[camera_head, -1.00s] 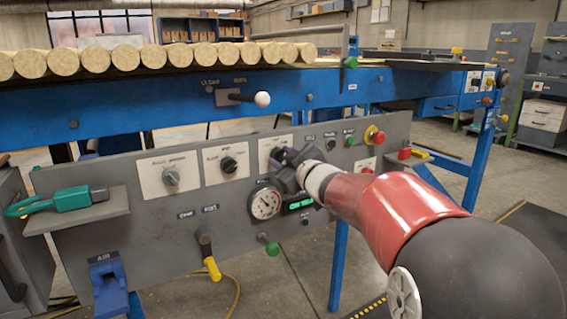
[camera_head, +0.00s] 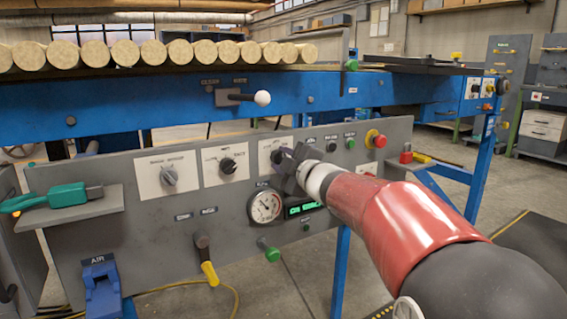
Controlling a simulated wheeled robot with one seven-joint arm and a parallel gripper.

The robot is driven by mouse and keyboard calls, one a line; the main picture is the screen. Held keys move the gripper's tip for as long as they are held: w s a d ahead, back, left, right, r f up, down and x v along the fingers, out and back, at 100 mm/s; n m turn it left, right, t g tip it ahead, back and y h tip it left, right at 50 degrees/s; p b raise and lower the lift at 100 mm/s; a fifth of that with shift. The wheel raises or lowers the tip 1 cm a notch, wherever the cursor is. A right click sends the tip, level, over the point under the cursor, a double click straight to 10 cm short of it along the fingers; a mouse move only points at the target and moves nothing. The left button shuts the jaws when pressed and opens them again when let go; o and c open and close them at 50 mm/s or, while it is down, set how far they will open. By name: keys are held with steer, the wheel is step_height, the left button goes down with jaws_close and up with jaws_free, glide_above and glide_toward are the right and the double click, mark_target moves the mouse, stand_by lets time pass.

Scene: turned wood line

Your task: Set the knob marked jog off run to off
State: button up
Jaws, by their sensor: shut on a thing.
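The grey control panel (camera_head: 130,230) carries a row of knobs on white plates. My gripper (camera_head: 282,158) is at the third white plate (camera_head: 267,146) from the left, shut on a knob there. My gripper and wrist hide that knob, its pointer and most of its label, so I cannot read its marking or its setting. Left of it, a black knob (camera_head: 228,165) sits on the second plate and a grey knob (camera_head: 168,176) on the first. Their labels are too small to read surely.
Below my gripper are a round gauge (camera_head: 265,206) and a green display (camera_head: 301,210). A red mushroom button (camera_head: 379,141) is to the right. A white-balled lever (camera_head: 262,98) stands out above. A green tool (camera_head: 60,196) lies on the left shelf. Yellow (camera_head: 209,272) and green (camera_head: 271,254) handles protrude below.

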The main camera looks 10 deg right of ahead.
steer(key=shift+f, duration=0.1)
steer(key=o, duration=1)
steer(key=shift+s, duration=0.1)
steer(key=v, duration=0.7)
steer(key=shift+s+d+p, duration=0.15)
steer(key=shift+s+p, duration=0.15)
steer(key=shift+p, duration=0.05)
